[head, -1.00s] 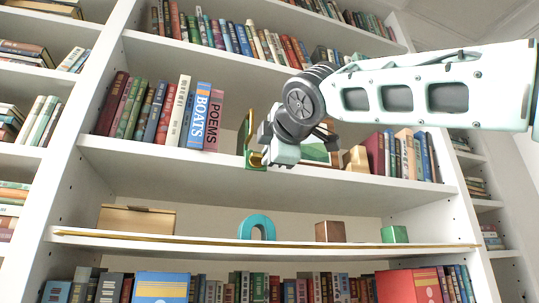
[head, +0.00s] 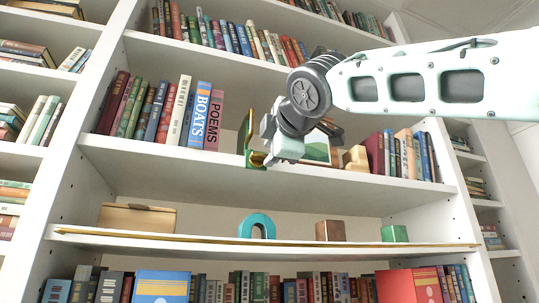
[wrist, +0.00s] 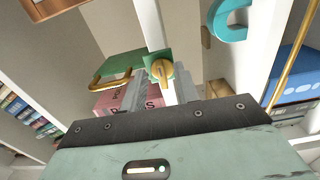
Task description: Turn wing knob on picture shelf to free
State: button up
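A yellow-brass wing knob (wrist: 162,70) sits on a small green plate (wrist: 151,58) at the shelf edge in the wrist view. In the head view the knob (head: 257,158) shows at the front of a green upright piece with brass trim (head: 249,143). My gripper (head: 268,161) is right beside the knob, on its right. In the wrist view my gripper (wrist: 158,88) shows two grey fingers with a gap between them, the knob at their tips. I cannot tell whether either finger touches it. A framed picture (head: 316,148) is partly hidden behind my gripper.
Books, including BOATS (head: 200,113) and POEMS (head: 214,120), stand left of the knob, and more books (head: 400,158) stand to the right. The shelf below holds a wooden box (head: 137,218), a teal arch (head: 257,226) and two blocks. A brass rail (head: 270,243) runs along its front.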

jog(key=b+v, duration=0.3)
jog(key=v, duration=1.2)
jog(key=shift+s+b, duration=0.3)
jog(key=shift+s, duration=0.1)
jog(key=shift+d+f, duration=0.1)
